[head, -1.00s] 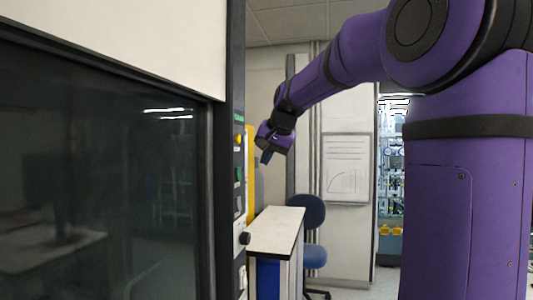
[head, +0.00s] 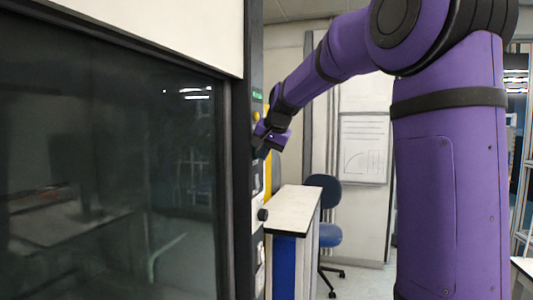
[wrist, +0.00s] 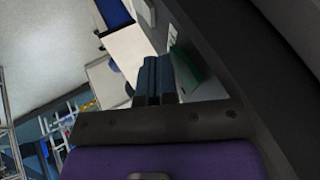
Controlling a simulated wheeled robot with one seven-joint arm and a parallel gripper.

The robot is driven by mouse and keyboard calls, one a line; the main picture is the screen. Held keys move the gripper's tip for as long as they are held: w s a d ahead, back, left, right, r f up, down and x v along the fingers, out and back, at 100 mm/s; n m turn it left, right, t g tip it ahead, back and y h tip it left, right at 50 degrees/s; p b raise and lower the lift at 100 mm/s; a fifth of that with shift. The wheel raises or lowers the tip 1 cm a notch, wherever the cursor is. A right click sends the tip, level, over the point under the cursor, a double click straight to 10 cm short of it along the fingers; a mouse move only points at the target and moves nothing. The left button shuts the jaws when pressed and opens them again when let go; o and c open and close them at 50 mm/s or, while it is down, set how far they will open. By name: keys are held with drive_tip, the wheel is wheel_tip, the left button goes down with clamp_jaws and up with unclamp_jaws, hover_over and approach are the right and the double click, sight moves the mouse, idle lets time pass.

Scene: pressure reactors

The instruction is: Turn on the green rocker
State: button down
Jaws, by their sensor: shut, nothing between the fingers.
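The green rocker (wrist: 188,66) shows in the wrist view, tilted in the picture, on the dark control panel. My gripper's two dark blue fingers (wrist: 157,66) lie side by side, shut and empty, just left of the rocker. Whether they touch it cannot be told. In the head view my gripper (head: 262,149) is at the narrow control panel (head: 256,60) beside the dark glass, just below a yellow button (head: 256,116). There, the gripper hides the rocker.
A black knob (head: 263,214) sticks out lower on the panel. A white-topped bench (head: 296,208) stands just beyond it, with a blue chair (head: 324,195) behind. A large dark glass front (head: 110,160) fills the left.

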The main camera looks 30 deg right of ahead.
drive_tip(key=shift+w+a+f, duration=0.25)
drive_tip(key=shift+w+f, duration=0.05)
drive_tip(key=shift+f, duration=0.05)
drive_tip(key=shift+r, duration=0.15)
